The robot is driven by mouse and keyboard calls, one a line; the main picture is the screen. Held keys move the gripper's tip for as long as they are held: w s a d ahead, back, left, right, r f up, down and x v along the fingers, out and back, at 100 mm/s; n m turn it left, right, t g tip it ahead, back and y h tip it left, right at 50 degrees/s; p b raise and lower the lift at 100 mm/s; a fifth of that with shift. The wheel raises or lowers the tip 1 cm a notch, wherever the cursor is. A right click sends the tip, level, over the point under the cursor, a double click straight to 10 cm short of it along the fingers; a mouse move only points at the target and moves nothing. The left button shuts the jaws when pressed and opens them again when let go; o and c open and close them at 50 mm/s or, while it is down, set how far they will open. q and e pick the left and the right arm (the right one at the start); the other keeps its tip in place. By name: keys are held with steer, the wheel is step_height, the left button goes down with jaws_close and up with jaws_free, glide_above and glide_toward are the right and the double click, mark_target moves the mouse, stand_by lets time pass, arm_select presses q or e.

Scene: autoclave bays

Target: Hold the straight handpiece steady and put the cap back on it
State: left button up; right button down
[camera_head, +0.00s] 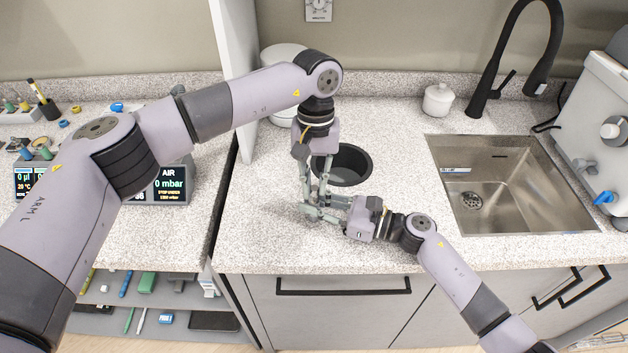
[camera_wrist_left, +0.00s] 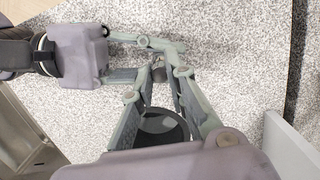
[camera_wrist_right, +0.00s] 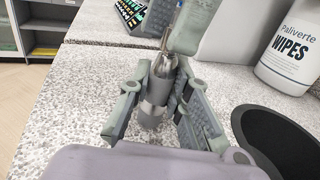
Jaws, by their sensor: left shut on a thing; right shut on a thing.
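The straight handpiece (camera_wrist_right: 152,108) is a silver metal body, upright in the right wrist view, tapering towards its top. My right gripper (camera_wrist_right: 158,98) is shut on its body, coming in low from the right in the head view (camera_head: 320,212). My left gripper (camera_head: 321,194) points down from above and is shut at the handpiece's upper end. Its fingers also show in the left wrist view (camera_wrist_left: 160,72), meeting the right gripper's fingers there. The cap is mostly hidden between the left fingers; I cannot tell whether it is seated.
A round black-rimmed opening (camera_head: 342,165) lies in the counter just behind the grippers. A sink (camera_head: 515,185) with a black tap (camera_head: 510,60) is at right. A white wipes tub (camera_wrist_right: 292,50) and an air display unit (camera_head: 171,184) stand nearby. The counter front is clear.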

arm_select(q)
steer(key=m, duration=0.4)
steer(key=shift+d+m, duration=0.1)
steer(key=shift+m, duration=0.3)
steer(key=m+y, duration=0.1)
steer(key=m, duration=0.4)
steer(key=o, duration=0.7)
steer(key=shift+s, duration=0.1)
steer(key=shift+o, duration=0.2)
steer(key=shift+r, duration=2.25)
steer(key=shift+c, duration=0.4)
